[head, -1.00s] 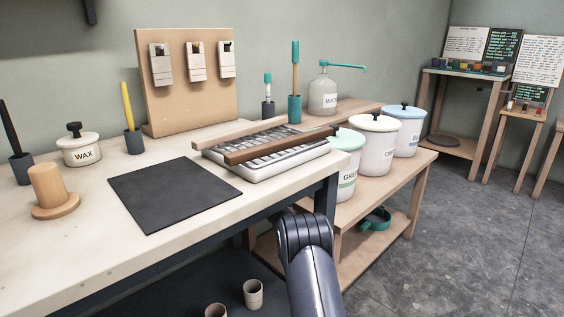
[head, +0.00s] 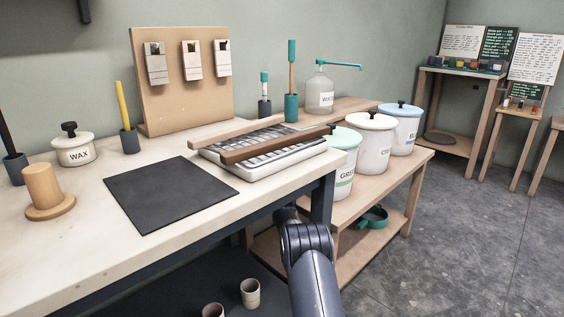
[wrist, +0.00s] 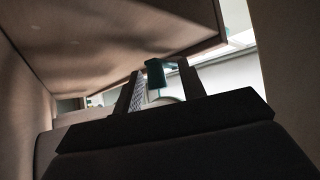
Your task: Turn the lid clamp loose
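Three lidded buckets stand on the wooden side bench: a green-lidded one (head: 343,160), a white one (head: 374,150) and a blue-lidded one (head: 403,133). Black knobs show on their lids. I cannot make out which part is the lid clamp. In the head view my arm hangs low by the worktable's right end, and my gripper is hidden there. In the wrist view my gripper (wrist: 162,85) has two dark fingers apart. A dark teal piece (wrist: 155,73) shows between or beyond them, with gaps on both sides; I cannot tell what it belongs to.
The worktable (head: 80,240) carries a black mat (head: 168,193), a slatted tray with wooden bars (head: 265,150) and a wax pot (head: 74,150). A teal pan (head: 373,217) sits on the bench's lower shelf (head: 350,255). A wooden panel (wrist: 75,40) lies close in the wrist view.

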